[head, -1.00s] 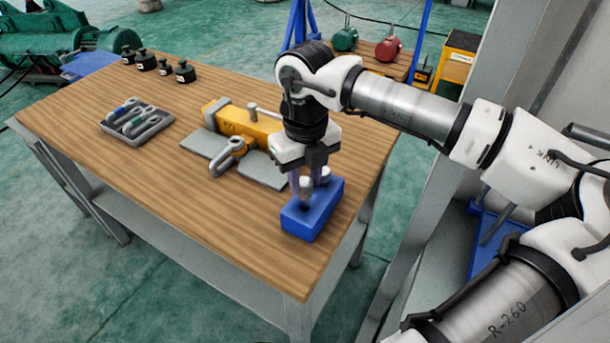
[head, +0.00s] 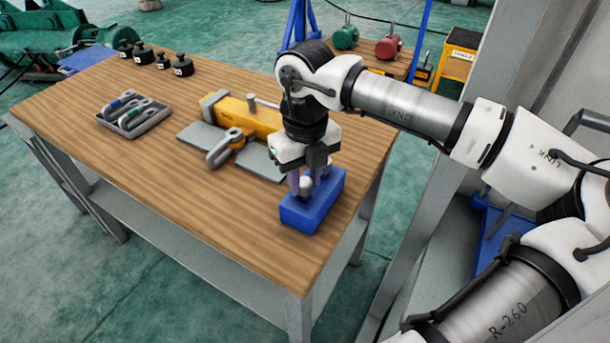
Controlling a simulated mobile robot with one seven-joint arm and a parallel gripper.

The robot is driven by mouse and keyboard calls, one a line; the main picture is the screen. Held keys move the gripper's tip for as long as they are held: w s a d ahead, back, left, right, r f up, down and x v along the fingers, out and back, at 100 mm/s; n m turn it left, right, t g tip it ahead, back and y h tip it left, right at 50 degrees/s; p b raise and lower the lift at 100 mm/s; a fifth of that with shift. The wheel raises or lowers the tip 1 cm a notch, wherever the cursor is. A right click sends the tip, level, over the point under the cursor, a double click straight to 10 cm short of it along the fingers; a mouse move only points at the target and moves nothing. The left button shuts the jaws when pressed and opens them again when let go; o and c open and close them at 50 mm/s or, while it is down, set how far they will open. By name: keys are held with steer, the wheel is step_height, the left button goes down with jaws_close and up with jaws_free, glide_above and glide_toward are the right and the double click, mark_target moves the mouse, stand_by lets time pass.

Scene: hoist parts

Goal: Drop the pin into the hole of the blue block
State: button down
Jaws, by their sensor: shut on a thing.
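The blue block (head: 316,207) lies on the wooden table near its right front edge. My gripper (head: 307,186) points straight down over the block, with its purple fingers close to the block's top. It is shut on the pin, whose pale grey head (head: 306,184) shows between the fingers. The pin's lower part and the block's hole are hidden by the fingers and the block, so I cannot tell how deep the pin sits.
A yellow beam (head: 245,115) with grey plates and a grey shackle (head: 224,148) lies just left of my gripper. A grey tray (head: 134,118) of shackles and several black weights (head: 183,66) stand farther left. The table's front left is clear.

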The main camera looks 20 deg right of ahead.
steer(key=shift+f, duration=0.2)
steer(key=c, duration=1)
jaws_free()
step_height(320, 180, up, 14)
steer(key=p, duration=0.7)
steer(key=shift+w+d, duration=0.1)
